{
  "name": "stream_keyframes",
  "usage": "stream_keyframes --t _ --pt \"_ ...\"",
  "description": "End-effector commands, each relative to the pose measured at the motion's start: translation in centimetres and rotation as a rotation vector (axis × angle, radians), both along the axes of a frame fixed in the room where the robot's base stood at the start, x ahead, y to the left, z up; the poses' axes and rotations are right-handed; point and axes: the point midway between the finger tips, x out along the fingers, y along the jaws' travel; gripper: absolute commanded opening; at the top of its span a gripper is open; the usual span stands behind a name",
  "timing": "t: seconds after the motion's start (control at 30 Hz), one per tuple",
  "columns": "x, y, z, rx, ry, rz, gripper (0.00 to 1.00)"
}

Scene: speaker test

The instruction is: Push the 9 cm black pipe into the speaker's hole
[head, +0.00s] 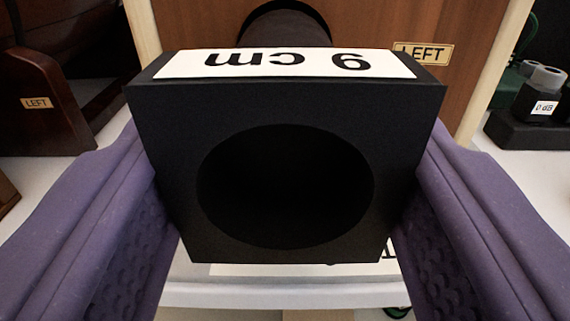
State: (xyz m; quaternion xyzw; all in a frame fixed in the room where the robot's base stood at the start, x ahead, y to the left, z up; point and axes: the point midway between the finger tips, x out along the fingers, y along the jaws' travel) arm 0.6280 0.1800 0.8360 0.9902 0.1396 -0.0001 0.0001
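The 9 cm black pipe (160,170) has a square black end block with a round opening facing me and a white "9 cm" label upside down on top. My gripper (288,165) has its two purple fingers against the block's left and right sides, shut on it. Behind the block, a dark round tube runs toward the speaker (200,25), a wooden front with a "LEFT" plate. A black curved rim shows above the tube, at the speaker's hole (284,5). The block stands in front of the wood; how deep the tube sits is hidden by it.
A dark wooden piece (50,125) with a "LEFT" plate stands at the left. A black device (535,105) marked "0 dB" stands at the right. A white surface (250,292) lies below, with a partly hidden printed label on it.

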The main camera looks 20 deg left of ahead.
Motion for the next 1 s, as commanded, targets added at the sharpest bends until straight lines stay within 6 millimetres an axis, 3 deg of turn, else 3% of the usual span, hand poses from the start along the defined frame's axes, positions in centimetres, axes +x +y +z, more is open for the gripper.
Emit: stream_keyframes --t 1.0 --pt "2.4 0.7 0.0 0.001 0.001 0.000 0.27"
